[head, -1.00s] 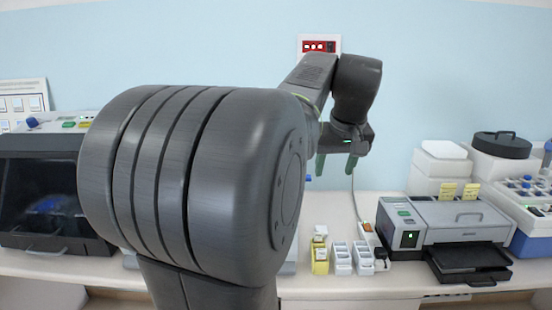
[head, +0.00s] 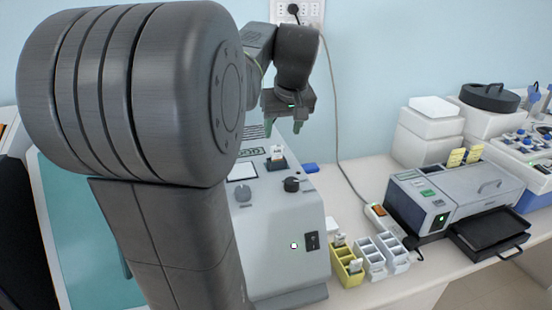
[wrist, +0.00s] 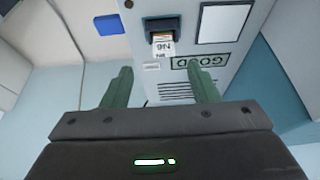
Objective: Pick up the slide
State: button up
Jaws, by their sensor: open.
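A slide (head: 277,154) with a white label stands upright in a dark slot on top of a grey-white machine (head: 285,225). The wrist view shows the slide (wrist: 163,41) with a printed label, beyond my fingertips and near the top centre. My gripper (head: 283,126) hangs above the machine, just above the slide in the head view. Its two green fingers are apart and empty in the wrist view (wrist: 160,70). The slide sits between the lines of the fingers, with no visible contact. My arm hides part of the machine's left side.
A blue block (head: 311,168) lies behind the machine. A yellow rack (head: 346,264) and white racks (head: 384,252) stand at right, with a power strip (head: 379,214) and a printer-like device (head: 430,202) beyond. Some bench behind the racks is clear.

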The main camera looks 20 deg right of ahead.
aim_at(277, 147)
jog(key=x, duration=0.2)
jog(key=shift+w+f, duration=0.25)
jog(key=shift+f, duration=0.05)
jog(key=shift+a+p+x, duration=0.2)
jog(key=shift+p+x, duration=0.65)
jog(key=shift+x, duration=1.95)
jog(key=shift+r, duration=0.1)
jog(key=c, duration=1.2)
